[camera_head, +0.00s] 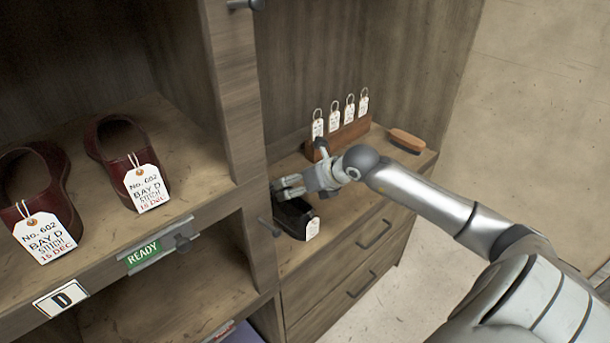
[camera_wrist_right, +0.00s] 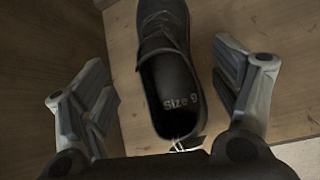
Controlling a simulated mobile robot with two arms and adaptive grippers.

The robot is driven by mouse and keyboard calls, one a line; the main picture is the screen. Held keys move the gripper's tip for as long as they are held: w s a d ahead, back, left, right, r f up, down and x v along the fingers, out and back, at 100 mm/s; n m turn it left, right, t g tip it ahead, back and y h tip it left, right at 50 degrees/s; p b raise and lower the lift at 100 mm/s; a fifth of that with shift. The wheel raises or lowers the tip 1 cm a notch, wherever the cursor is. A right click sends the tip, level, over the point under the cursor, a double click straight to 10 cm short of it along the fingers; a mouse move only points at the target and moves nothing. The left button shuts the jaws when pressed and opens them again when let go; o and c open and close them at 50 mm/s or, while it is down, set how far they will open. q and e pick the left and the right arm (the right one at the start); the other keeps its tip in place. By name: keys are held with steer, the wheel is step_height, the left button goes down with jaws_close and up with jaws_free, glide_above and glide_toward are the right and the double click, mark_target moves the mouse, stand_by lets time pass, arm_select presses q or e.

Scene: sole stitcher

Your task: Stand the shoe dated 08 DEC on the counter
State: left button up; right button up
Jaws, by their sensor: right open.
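A black shoe (camera_head: 298,219) stands upright on the wooden counter (camera_head: 328,214), close to the shelf's upright. A white tag (camera_head: 313,228) hangs at its near end, and its writing is too small to read. In the right wrist view the shoe (camera_wrist_right: 168,85) shows its laces and an insole marked "Size 9". My right gripper (camera_head: 290,187) is over the shoe, and the wrist view shows its open fingers (camera_wrist_right: 165,85) on either side, with visible gaps. My left gripper is not in view.
Two dark red shoes (camera_head: 38,185) (camera_head: 118,150) tagged "No. 602 BAY D STITCH 15 DEC" stand on the left shelf, above a green READY label (camera_head: 143,254). A wooden rack (camera_head: 345,136) with several tags and a brush (camera_head: 407,140) occupy the counter's back. Drawers lie below.

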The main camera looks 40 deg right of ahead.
steer(key=shift+p+v, duration=0.55)
steer(key=shift+v, duration=1.25)
